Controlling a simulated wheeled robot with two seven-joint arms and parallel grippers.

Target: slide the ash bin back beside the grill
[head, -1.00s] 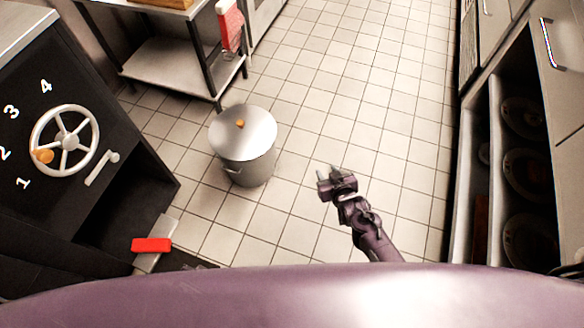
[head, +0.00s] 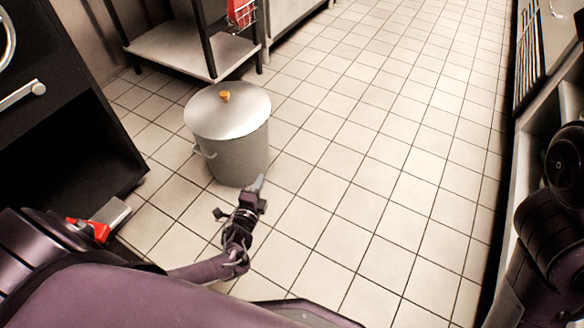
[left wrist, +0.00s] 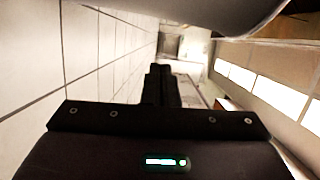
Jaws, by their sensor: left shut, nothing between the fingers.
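The ash bin (head: 238,152) is a grey metal drum with a domed lid, an orange knob and a side handle. It stands upright on the tiles in the head view. My left gripper (head: 258,184) is shut and empty, low at the bin's near right side. I cannot tell whether it touches the bin. In the left wrist view its dark fingers (left wrist: 160,86) are together, and a grey curved surface, probably the bin (left wrist: 215,14), fills the top. The black cabinet at the left, likely the grill (head: 75,125), is partly cut off. My right gripper is out of view.
A steel table with a lower shelf (head: 180,52) stands behind the bin. A red-handled metal piece (head: 105,218) sits low by the black cabinet, partly behind my arm. Counters line the right edge. The tiled floor (head: 375,140) right of the bin is clear.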

